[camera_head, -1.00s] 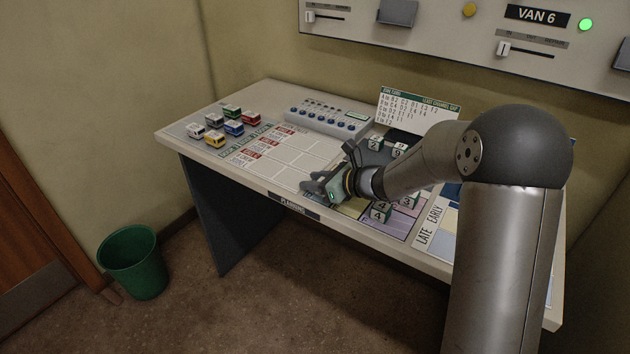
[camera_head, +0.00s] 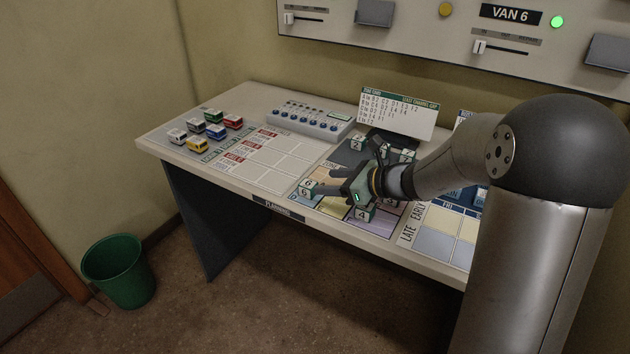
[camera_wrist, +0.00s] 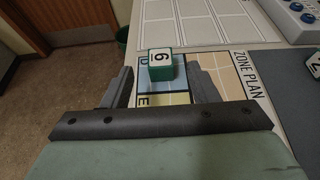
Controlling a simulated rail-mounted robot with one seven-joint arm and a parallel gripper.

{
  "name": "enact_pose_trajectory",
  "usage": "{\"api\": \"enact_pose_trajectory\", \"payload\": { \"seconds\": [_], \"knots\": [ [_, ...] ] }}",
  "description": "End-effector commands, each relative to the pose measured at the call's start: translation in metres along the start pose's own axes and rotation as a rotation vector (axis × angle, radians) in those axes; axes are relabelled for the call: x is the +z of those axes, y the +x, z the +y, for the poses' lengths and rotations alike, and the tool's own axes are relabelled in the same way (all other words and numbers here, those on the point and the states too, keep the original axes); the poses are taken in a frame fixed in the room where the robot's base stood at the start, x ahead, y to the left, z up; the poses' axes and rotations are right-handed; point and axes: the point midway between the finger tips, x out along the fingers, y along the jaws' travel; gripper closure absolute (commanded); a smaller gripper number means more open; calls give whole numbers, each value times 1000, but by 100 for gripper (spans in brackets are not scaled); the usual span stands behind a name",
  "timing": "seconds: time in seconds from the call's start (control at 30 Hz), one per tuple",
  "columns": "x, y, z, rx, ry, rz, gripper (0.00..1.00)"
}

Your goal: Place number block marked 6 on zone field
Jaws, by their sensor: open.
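The number block marked 6 (camera_head: 305,191), white with a green base, stands on the blue field marked D (camera_wrist: 153,88) of the zone plan. It also shows in the wrist view (camera_wrist: 160,66). My gripper (camera_head: 322,182) is open, with its fingers pointing toward the block. In the wrist view the block stands ahead of and between the spread fingertips (camera_wrist: 160,72), with a gap on each side. No finger visibly touches it. The yellow field marked E (camera_wrist: 150,99) lies nearer my palm, partly hidden by the gripper.
Other number blocks, such as the 4 (camera_head: 364,214) and 2 (camera_head: 357,143), stand near my gripper. Several toy vans (camera_head: 197,145) are at the desk's left end. A switch box (camera_head: 310,121) and an upright card (camera_head: 398,113) stand behind. The planning grid (camera_head: 265,160) is bare.

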Motion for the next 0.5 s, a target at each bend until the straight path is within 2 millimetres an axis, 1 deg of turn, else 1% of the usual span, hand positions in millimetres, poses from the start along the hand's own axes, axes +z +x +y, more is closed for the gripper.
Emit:
{"api": "enact_pose_trajectory", "payload": {
  "seconds": [0.03, 0.1, 0.27, 0.33, 0.37, 0.43, 0.47, 0.5],
  "knots": [
    [0, -7, 0, -2, 0, 0, 46],
    [1, -13, 0, 0, -1, -1, 46],
    [0, -18, 1, 1, -1, 1, 46],
    [-1, -19, 8, 17, -32, 17, 46],
    [-2, -20, 14, 32, -63, 34, 46],
    [-6, -24, 40, 93, -188, 98, 46],
    [-10, -28, 54, 133, -265, 136, 46],
    [-17, -36, 77, 196, -387, 193, 46]
  ]
}}
